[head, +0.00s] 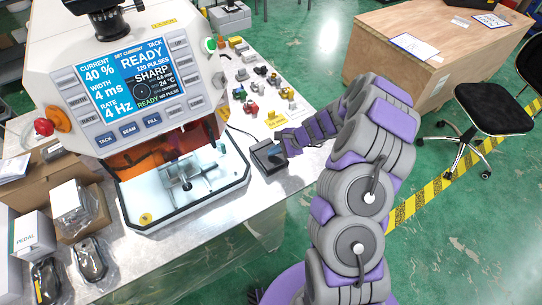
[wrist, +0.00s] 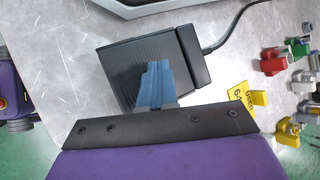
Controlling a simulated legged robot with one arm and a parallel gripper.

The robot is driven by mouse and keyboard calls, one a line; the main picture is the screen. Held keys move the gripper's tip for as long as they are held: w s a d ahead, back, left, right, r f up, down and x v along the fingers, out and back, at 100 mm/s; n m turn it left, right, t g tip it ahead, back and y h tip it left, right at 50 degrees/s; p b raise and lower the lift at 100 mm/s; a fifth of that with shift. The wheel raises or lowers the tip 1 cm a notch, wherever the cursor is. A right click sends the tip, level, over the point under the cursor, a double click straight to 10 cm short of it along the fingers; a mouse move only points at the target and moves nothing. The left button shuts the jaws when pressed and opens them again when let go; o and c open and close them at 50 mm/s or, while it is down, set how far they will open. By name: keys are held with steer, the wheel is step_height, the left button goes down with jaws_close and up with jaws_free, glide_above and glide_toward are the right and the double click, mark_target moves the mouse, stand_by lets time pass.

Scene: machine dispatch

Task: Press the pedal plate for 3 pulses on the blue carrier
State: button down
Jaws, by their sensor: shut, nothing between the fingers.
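The black pedal plate (wrist: 125,65) lies on the metal bench, with a cable leaving its upper right side in the wrist view. It also shows in the head view (head: 266,158), to the right of the machine. My gripper (wrist: 156,68) is shut and empty, its blue fingers over the ribbed plate near the raised black block. I cannot tell whether the fingertips touch the plate. The machine's display (head: 127,78) reads READY, 40 %, 4 ms and 4 Hz. A grey fixture (head: 187,184) sits in the open work chamber. I cannot make out a blue carrier in it.
Several small coloured carriers (wrist: 273,60) stand right of the pedal, by a yellow tag (wrist: 239,97). Boxes, one marked PEDAL (head: 32,233), stand left of the machine. A wooden crate (head: 425,50) and black stool (head: 492,107) are beyond the bench on the green floor.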

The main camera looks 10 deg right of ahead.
steer(key=shift+f, duration=0.45)
stand_by(0.3)
steer(key=shift+a+r, duration=0.1)
steer(key=shift+w+a+r+p, duration=0.1)
steer(key=shift+a+r+p, duration=0.15)
steer(key=shift+r, duration=0.25)
steer(key=shift+a+r+p, duration=0.15)
steer(key=shift+r+p, duration=0.1)
steer(key=shift+r, duration=0.25)
steer(key=shift+r, duration=0.1)
steer(key=shift+w+r+p, duration=0.15)
steer(key=shift+r+p, duration=0.8)
steer(key=shift+r, duration=0.3)
steer(key=shift+w+r+p, duration=0.1)
steer(key=shift+r+p, duration=0.8)
steer(key=shift+r, duration=0.3)
steer(key=shift+f, duration=0.1)
stand_by(0.5)
steer(key=shift+w+r+b, duration=0.15)
steer(key=shift+r+b, duration=0.35)
steer(key=shift+r, duration=0.45)
steer(key=shift+w+r+b, duration=0.1)
steer(key=shift+r+b, duration=0.4)
steer(key=shift+r, duration=0.4)
